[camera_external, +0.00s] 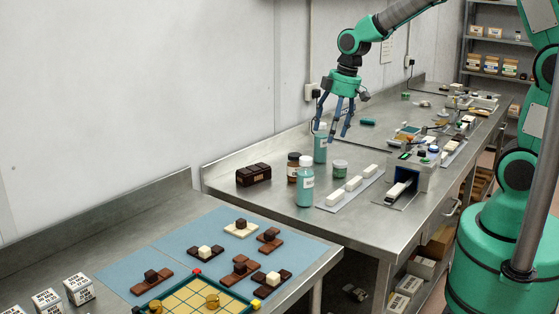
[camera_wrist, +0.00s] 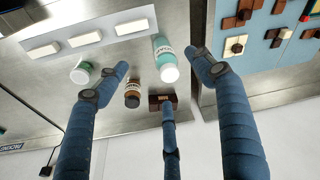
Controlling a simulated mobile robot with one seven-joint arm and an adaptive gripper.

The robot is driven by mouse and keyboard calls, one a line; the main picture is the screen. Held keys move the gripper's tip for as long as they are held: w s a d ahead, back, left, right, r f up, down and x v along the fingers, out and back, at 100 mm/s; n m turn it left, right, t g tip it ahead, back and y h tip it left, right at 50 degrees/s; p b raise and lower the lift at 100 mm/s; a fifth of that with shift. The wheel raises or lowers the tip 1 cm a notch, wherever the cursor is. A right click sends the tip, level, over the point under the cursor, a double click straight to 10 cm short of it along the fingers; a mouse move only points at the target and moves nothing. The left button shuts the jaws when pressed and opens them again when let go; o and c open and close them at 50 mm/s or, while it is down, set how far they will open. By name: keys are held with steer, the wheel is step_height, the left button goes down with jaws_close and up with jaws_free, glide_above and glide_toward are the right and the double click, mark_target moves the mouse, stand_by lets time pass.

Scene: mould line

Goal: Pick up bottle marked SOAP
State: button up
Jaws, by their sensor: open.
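Two teal bottles with white labels show in the external view. The nearer bottle (camera_external: 305,184) stands upright beside a brown jar (camera_external: 293,168); the farther bottle (camera_external: 320,148) stands close below my gripper's fingers. Their labels are too small to read there. In the wrist view one teal bottle (camera_wrist: 163,50) with a white cap lies between the fingertips in the picture; its label is too blurred to read surely. The other teal bottle cannot be made out there. My gripper (camera_external: 333,130) is open and empty above the bench, its three blue fingers spread (camera_wrist: 160,78).
White blocks (camera_external: 354,183) lie on a strip, with a grey device (camera_external: 409,177) beyond. The wall is close behind the bench. The bench's front left corner is clear.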

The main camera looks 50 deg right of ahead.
steer(key=n+p, duration=0.2)
steer(key=p, duration=0.1)
glide_toward(308, 173)
steer(key=shift+g, duration=0.4)
steer(key=w+d+f, duration=0.2)
steer(key=shift+w+d+f, duration=0.1)
steer(key=shift+w+d, duration=0.1)
steer(key=shift+w, duration=0.05)
steer(key=shift+w+a+f, duration=0.15)
steer(key=shift+f, duration=1.25)
steer(key=shift+w+a+f, duration=0.1)
steer(key=shift+w+f, duration=0.05)
steer(key=shift+f, duration=1.3)
steer(key=shift+w+a+f, duration=0.15)
steer(key=shift+f, duration=1.25)
steer(key=shift+f+b, duration=0.15)
steer(key=shift+b, duration=0.15)
steer(key=shift+w+a+f, duration=0.15)
steer(key=shift+a+f, duration=0.05)
steer(key=shift+f, duration=1)
steer(key=shift+w+a+f, duration=0.1)
steer(key=shift+a+f, duration=0.1)
steer(key=shift+f, duration=1)
